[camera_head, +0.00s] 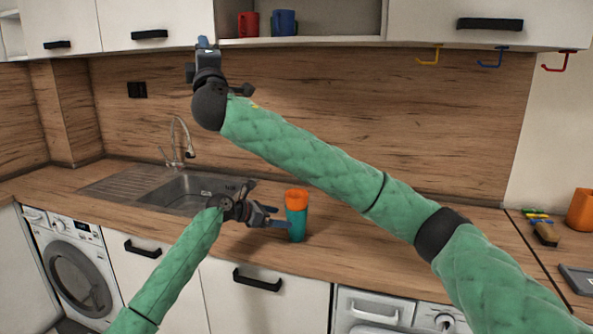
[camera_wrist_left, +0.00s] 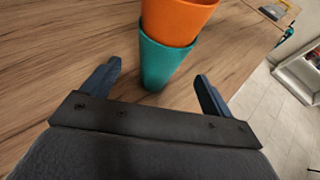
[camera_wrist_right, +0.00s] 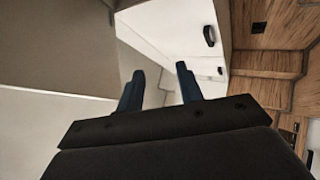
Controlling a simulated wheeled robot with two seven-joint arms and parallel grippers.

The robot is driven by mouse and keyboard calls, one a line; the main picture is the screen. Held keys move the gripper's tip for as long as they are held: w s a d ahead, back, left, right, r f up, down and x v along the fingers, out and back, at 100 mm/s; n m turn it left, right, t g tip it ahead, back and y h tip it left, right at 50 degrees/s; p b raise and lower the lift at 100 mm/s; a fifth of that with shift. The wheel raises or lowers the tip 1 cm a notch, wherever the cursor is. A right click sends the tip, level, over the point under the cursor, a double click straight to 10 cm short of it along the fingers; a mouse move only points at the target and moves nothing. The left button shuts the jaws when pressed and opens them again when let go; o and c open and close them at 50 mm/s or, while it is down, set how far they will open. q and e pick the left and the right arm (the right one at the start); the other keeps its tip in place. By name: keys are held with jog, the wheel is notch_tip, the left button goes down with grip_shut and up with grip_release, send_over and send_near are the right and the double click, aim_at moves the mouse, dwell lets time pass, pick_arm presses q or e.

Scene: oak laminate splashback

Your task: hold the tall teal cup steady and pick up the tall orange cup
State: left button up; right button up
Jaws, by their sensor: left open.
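The tall teal cup (camera_head: 296,226) stands upright on the wooden counter, right of the sink. The tall orange cup (camera_head: 297,196) sits nested in its top, with its upper part showing. My left gripper (camera_head: 284,223) is open beside the teal cup. In the left wrist view the teal cup (camera_wrist_left: 163,64) and orange cup (camera_wrist_left: 178,20) are ahead of the fingers (camera_wrist_left: 157,80), with nothing gripped. My right gripper (camera_head: 205,44) is raised high near the wall cabinets, away from the cups. In the right wrist view its fingers (camera_wrist_right: 158,78) are apart and empty.
A sink (camera_head: 190,190) with a tap lies left of the cups. Red (camera_head: 248,24) and blue (camera_head: 284,22) mugs stand on the open shelf near my right gripper. My right arm spans above the counter.

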aim_at(289, 218)
jog(key=w+a+n+g+y, duration=0.4)
jog(key=n+g+y, duration=0.1)
jog(key=n, duration=0.7)
jog(key=w+a+n+g+y, duration=0.3)
jog(key=w+n+g+y, duration=0.15)
jog(key=n, duration=0.75)
jog(key=w+d+f+n+g+h, duration=0.25)
jog(key=w+f+n, duration=0.25)
jog(key=f, duration=0.4)
jog(key=w+d+f+n+g+h, duration=0.25)
jog(key=w+f+n, duration=0.3)
jog(key=f, duration=0.35)
jog(key=w+d+f+n+g+h, duration=0.2)
jog(key=d+f+n+h, duration=0.15)
jog(key=d+f, duration=0.25)
jog(key=w+d+f+n+g+h, duration=0.2)
jog(key=d+f+h, duration=0.2)
jog(key=d+f, duration=0.25)
pick_arm(q)
jog(key=shift+d, duration=0.1)
pick_arm(e)
jog(key=s+d+f+n+g+h, duration=0.3)
jog(key=s+d+n+h, duration=0.3)
jog(key=d+n, duration=0.2)
jog(key=d+g, duration=0.1)
jog(key=d, duration=0.1)
jog(key=shift+d+f, duration=0.35)
pick_arm(q)
jog(key=shift+x, duration=3.85)
